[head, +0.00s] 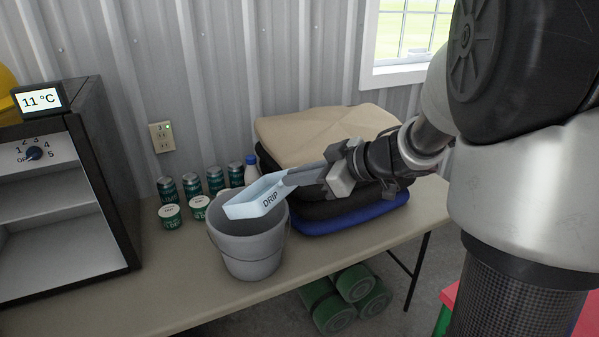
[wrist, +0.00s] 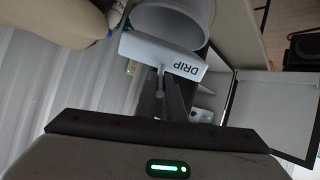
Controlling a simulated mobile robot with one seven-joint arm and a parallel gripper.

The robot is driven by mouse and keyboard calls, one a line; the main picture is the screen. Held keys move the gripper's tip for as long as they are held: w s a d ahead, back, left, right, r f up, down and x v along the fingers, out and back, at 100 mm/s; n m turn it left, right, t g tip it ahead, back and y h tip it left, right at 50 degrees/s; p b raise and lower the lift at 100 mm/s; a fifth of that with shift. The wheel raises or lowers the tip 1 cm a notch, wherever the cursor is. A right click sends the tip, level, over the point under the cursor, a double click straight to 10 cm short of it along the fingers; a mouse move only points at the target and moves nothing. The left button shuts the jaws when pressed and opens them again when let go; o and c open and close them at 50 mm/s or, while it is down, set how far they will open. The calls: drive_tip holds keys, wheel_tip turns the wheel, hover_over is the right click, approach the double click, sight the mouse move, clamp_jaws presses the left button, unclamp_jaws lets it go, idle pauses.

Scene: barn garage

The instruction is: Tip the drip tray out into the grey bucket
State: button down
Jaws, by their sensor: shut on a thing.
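The drip tray (head: 258,196) is pale blue-white with the word DRIP on its side. In the head view it is above the mouth of the grey bucket (head: 252,252) and looks tilted. My gripper (head: 300,177) is shut on the tray's handle, to the right of the tray. The bucket stands upright on the table. In the wrist view the tray (wrist: 160,52) is beyond the fingers, with the bucket (wrist: 192,18) behind it. I cannot tell whether any liquid is in the tray or the bucket.
Several cans (head: 191,187) and tubs (head: 170,215) stand behind the bucket, with a white bottle (head: 251,168). The table (head: 190,290) is clear in front.

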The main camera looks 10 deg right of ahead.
drive_tip(key=shift+w+a+r+g+h+p, duration=0.35)
drive_tip(key=shift+r+p, duration=0.25)
drive_tip(key=shift+p, duration=0.75)
drive_tip(key=shift+w+a+r+g+h+p, duration=0.3)
drive_tip(key=shift+r+p, duration=0.25)
drive_tip(key=shift+p, duration=0.8)
drive_tip(key=shift+w+a+r+g+h+p, duration=0.25)
drive_tip(key=shift+a+r+g+h+p, duration=0.25)
drive_tip(key=shift+p, duration=0.85)
drive_tip(key=shift+w+r+p, duration=0.1)
drive_tip(key=shift+r+p, duration=0.1)
drive_tip(key=shift+p, duration=0.4)
drive_tip(key=a+p, duration=0.1)
drive_tip(key=p, duration=0.4)
drive_tip(key=w+r+g+h+p, duration=0.1)
drive_tip(key=p, duration=0.4)
drive_tip(key=shift+w+a+r, duration=0.15)
drive_tip(key=shift+w+a, duration=0.1)
drive_tip(key=shift+a, duration=0.1)
drive_tip(key=shift+w+a+r+g+h, duration=0.25)
drive_tip(key=shift+w+a+g+h, duration=0.2)
drive_tip(key=shift+w+a, duration=0.2)
drive_tip(key=shift+w+a+r+g+h, duration=0.2)
drive_tip(key=shift+w+a+g+h, duration=0.2)
drive_tip(key=shift+w+a+h, duration=0.25)
drive_tip(key=shift+w+a+r+g+h, duration=0.25)
drive_tip(key=shift+w+a+g+h, duration=0.25)
drive_tip(key=shift+a, duration=0.2)
